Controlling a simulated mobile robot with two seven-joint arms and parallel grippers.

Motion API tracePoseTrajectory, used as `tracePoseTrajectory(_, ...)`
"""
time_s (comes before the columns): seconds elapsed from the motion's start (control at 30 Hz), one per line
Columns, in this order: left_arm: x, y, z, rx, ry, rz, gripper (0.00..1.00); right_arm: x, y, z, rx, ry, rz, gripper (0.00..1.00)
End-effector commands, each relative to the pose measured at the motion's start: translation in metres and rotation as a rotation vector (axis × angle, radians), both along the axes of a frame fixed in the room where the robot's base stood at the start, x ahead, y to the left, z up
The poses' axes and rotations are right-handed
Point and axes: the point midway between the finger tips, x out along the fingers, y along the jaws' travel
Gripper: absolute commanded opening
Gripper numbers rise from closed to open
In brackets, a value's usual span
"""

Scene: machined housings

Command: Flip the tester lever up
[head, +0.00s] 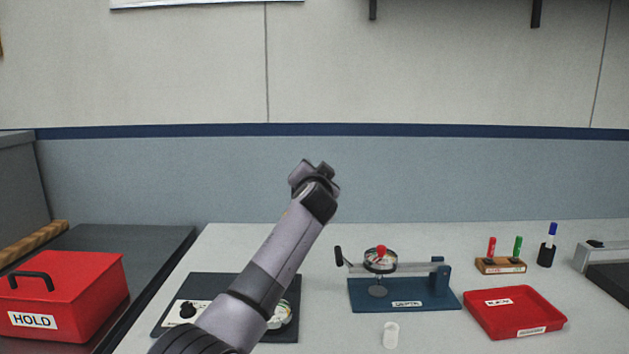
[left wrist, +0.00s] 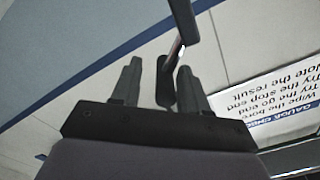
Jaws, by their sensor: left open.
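A device with a blue base (head: 365,296), labelled what looks like "DEPTH", stands on the bench. It has a crossbar, a red-topped dial and a black handle (head: 338,256) at its left end. A dark panel (head: 172,318) with a black knob and dial lies to its left, partly hidden by my arm. I cannot tell which is the tester. My left gripper (head: 320,166) is raised in front of the wall, fingers barely visible there. In the left wrist view its fingers are open; a dark handle-like piece (left wrist: 165,82) with a shiny rod shows between them, contact unclear.
A red "HOLD" box (head: 72,290) stands at the left. A red tray (head: 512,312), a marker block (head: 500,265) and a pen cup (head: 546,256) are at the right. A small pale cylinder (head: 391,334) stands near the front. A wall poster (left wrist: 285,108) shows upside down.

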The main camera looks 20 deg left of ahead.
Motion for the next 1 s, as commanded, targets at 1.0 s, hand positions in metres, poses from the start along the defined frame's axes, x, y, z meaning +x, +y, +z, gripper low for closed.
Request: tracePoseTrajectory(1.0, -0.054, -0.018, 0.000, -0.001, 0.001, -0.004, 0.44, 0.000, 0.000, -0.005, 0.000, 0.000, 0.000, 0.00)
